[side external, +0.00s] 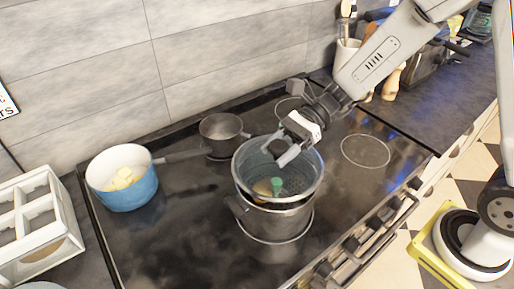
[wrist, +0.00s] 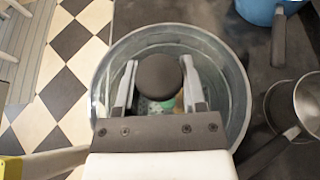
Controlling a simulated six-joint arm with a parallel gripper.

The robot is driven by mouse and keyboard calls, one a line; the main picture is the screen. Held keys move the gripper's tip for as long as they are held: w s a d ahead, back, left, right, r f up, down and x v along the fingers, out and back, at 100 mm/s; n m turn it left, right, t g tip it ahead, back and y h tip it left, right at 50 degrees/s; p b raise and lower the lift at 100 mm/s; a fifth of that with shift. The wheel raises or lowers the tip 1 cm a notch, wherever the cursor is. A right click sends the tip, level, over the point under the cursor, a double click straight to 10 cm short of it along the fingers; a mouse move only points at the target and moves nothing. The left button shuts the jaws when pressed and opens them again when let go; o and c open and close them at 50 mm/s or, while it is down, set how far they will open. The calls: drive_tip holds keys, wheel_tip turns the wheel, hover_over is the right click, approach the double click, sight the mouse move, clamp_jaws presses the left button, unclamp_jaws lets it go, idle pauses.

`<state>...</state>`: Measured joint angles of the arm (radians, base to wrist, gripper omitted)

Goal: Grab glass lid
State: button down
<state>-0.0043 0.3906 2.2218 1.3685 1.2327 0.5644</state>
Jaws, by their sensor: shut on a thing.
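The glass lid (side external: 310,183) is a clear round disc with a grey rim and a dark knob. In the side view it is over the steel pot (side external: 270,220), tilted, and I cannot tell whether its rim touches the pot. My gripper (side external: 287,152) reaches down to the lid from the upper right and is shut on its knob. In the wrist view, the dark round knob (wrist: 158,76) is between the two fingers of my gripper (wrist: 158,85), and the lid's rim (wrist: 240,90) circles them. Green and orange food shows through the glass.
A blue pot (side external: 140,192) with yellow chunks stands on the left of the black stove (side external: 150,250). A small steel saucepan (side external: 222,135) stands behind the steel pot. A white rack (side external: 40,225) is at the left edge. The stove's right side is clear.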

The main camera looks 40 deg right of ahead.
sight(278, 144)
drive_tip(key=shift+r, duration=3.2)
drive_tip(key=shift+w+a, duration=0.1)
